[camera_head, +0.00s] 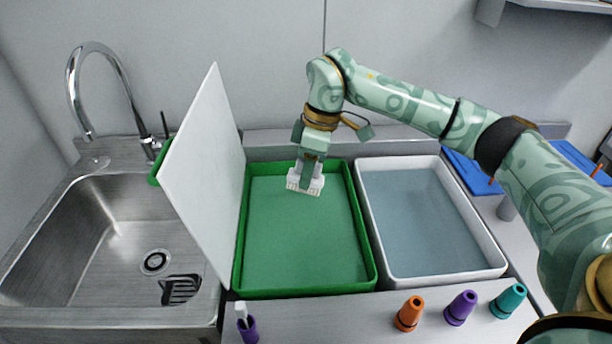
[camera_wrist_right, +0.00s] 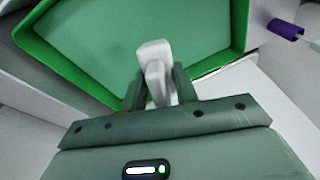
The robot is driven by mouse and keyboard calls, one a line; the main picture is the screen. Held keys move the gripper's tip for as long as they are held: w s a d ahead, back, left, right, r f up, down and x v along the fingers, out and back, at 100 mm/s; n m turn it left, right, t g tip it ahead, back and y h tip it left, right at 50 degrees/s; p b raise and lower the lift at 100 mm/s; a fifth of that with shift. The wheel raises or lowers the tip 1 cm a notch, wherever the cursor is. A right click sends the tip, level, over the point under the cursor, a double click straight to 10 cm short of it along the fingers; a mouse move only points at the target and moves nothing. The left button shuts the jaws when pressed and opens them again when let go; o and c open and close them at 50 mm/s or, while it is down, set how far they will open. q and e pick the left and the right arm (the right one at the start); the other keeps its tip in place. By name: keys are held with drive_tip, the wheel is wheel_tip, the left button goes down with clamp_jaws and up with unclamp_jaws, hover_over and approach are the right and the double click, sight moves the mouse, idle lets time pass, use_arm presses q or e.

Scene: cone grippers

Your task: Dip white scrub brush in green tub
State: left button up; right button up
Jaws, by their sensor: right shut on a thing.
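The green tub (camera_head: 372,262) stands in the middle of the counter, with a flat green surface inside. My right gripper (camera_head: 308,178) is above the rear part of this tub, pointing down. It is shut on the white scrub brush (camera_head: 312,189), whose white end shows below the fingers. In the right wrist view the white brush (camera_wrist_right: 155,52) sits between my two fingers (camera_wrist_right: 158,92), with the green tub (camera_wrist_right: 45,62) beyond it. I cannot tell whether the brush touches the surface inside. My left gripper is not in view.
A white board (camera_head: 205,165) stands upright along the tub's left side, beside a steel sink (camera_head: 60,240) with a tall faucet (camera_head: 108,58). A white tub (camera_head: 492,273) stands close on the right.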

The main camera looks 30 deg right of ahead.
drive_tip(key=shift+w+a, duration=0.25)
drive_tip(key=shift+w, duration=0.05)
drive_tip(key=shift+w+a+n, duration=0.1)
drive_tip(key=shift+a+n, duration=0.1)
drive_tip(key=shift+n, duration=0.1)
drive_tip(key=shift+d+f+y+b, duration=0.3)
drive_tip(key=shift+f+b, duration=0.15)
drive_tip(key=shift+f, duration=0.1)
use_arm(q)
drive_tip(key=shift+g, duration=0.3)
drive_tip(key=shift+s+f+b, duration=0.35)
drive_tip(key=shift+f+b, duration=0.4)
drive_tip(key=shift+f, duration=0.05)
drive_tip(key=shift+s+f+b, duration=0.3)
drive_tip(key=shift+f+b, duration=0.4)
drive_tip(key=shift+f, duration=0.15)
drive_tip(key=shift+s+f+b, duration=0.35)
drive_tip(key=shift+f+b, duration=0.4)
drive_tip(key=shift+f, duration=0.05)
use_arm(e)
wheel_tip(320, 180, down, 10)
drive_tip(key=shift+f, duration=0.2)
drive_tip(key=shift+a, duration=0.1)
